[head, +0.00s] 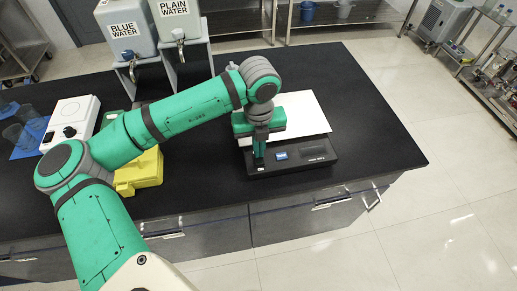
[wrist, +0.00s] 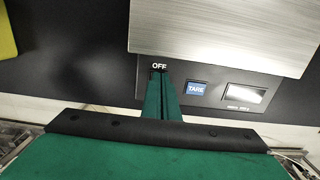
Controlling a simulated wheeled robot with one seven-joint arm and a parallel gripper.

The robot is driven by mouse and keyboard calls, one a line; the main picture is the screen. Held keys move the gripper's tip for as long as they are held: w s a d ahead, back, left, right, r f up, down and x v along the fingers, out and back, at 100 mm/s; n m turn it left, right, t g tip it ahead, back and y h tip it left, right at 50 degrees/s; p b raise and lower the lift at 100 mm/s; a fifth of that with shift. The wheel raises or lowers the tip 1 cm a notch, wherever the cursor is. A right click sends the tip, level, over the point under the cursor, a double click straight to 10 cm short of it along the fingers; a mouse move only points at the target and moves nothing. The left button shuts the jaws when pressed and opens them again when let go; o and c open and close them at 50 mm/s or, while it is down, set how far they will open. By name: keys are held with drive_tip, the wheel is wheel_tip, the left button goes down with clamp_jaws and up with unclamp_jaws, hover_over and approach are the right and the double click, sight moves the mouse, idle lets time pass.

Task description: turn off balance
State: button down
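The balance has a dark base (head: 290,160) and a pale flat pan (head: 305,112); it stands on the black bench. In the wrist view its brushed metal pan (wrist: 225,35) is at the top. The OFF label (wrist: 159,66) is on the front strip, left of the blue TARE button (wrist: 196,88) and the display (wrist: 243,93). My gripper (head: 259,160) points down at the front left of the balance. In the wrist view its fingers (wrist: 161,76) are together, empty, with tips just below the OFF label. They hide the OFF button; I cannot tell whether they touch it.
A yellow case (head: 142,172), a white device with a knob (head: 70,122) and clear beakers (head: 20,133) are left on the bench (head: 375,125). Two water containers (head: 127,27) stand behind. The bench right of the balance is clear.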

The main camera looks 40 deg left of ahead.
drive_tip(key=shift+s+d+f, duration=0.1)
drive_tip(key=shift+f, duration=0.45)
drive_tip(key=shift+s+d, duration=0.45)
drive_tip(key=shift+d, duration=0.1)
drive_tip(key=shift+r, duration=0.15)
wheel_tip(320, 180, up, 15)
drive_tip(key=shift+a, duration=0.25)
drive_tip(key=shift+w, duration=0.1)
